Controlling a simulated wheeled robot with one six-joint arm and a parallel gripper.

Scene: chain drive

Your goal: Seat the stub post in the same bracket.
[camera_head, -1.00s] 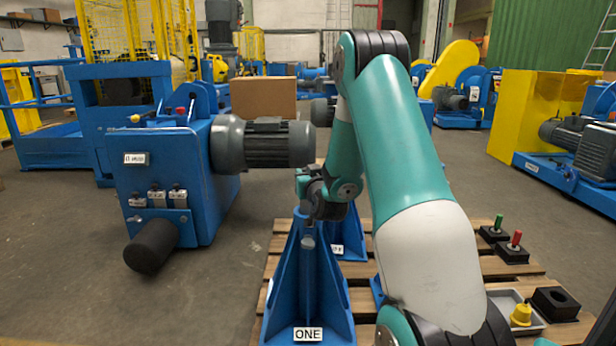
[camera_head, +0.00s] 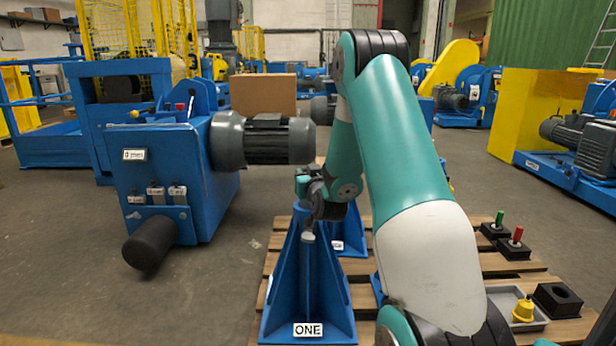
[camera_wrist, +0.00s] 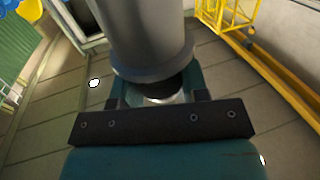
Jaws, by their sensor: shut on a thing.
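A blue gusseted bracket marked ONE (camera_head: 303,285) stands upright on the pallet in the head view. My gripper (camera_head: 318,206) is at the top of this bracket, partly hidden behind my own arm. A small grey end (camera_head: 308,238) shows below the gripper at the bracket's top; I cannot tell whether it is the post or part of the bracket. In the wrist view my gripper (camera_wrist: 158,94) is shut on a thick grey flanged cylinder (camera_wrist: 150,38), seemingly the stub post. Whether its end is inside the bracket is hidden.
A second blue bracket (camera_head: 349,244) stands close behind. A blue machine with a grey motor (camera_head: 268,142) is to the left. At right on the pallet are a grey tray (camera_head: 497,297) with a yellow part (camera_head: 523,310), a black block (camera_head: 556,301) and green and red pegs.

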